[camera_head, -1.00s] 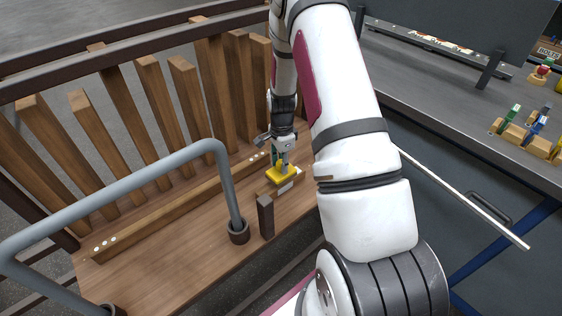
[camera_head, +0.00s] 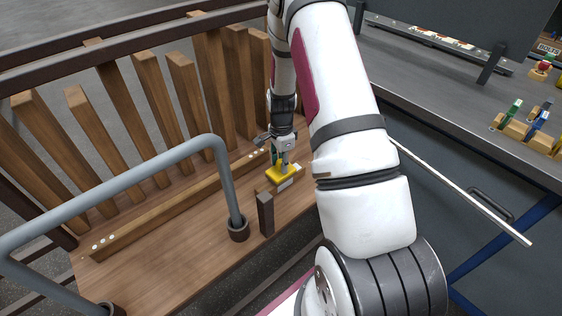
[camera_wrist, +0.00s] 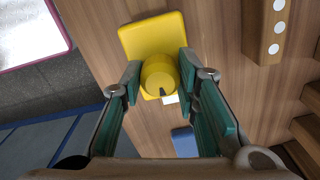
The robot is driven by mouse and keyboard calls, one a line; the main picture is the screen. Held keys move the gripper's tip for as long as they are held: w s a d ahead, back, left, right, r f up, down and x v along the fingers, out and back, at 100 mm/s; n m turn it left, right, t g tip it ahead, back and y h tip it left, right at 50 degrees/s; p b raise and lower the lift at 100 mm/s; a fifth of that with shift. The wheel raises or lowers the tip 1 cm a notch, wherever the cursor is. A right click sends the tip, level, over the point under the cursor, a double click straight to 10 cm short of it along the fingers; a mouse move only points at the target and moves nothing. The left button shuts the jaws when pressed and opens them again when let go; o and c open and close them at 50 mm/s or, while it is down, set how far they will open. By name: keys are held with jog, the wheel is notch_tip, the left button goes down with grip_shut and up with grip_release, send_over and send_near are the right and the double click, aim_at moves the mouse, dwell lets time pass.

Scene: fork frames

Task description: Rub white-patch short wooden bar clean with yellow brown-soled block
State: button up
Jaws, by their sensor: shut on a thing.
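The yellow block (camera_head: 279,174) has a round knob on top, held between the teal finger pads of my gripper (camera_head: 281,158). The wrist view shows the block's yellow plate and knob (camera_wrist: 158,72) between the two fingers (camera_wrist: 160,78). My gripper is shut on the knob. The block is low over the short wooden bar (camera_head: 268,187) on the bench seat, apparently on its top, and hides much of it. A small white patch (camera_wrist: 170,99) shows just beside the knob in the wrist view. The block's brown sole is not clearly visible.
A grey tubular armrest (camera_head: 130,175) and a short upright wooden post (camera_head: 266,214) stand near the bar. A long wooden rail with white dots (camera_head: 170,210) runs behind, before the bench slats (camera_head: 158,92). A grey worktop with small items (camera_head: 440,90) lies at right.

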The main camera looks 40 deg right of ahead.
jog(key=shift+f, duration=0.4)
jog(key=shift+d, duration=0.15)
jog(key=shift+d+r+b, duration=0.1)
jog(key=shift+d+b, duration=0.2)
jog(key=shift+b, duration=0.05)
jog(key=shift+a, duration=0.1)
jog(key=shift+a, duration=0.8)
jog(key=shift+d, duration=0.9)
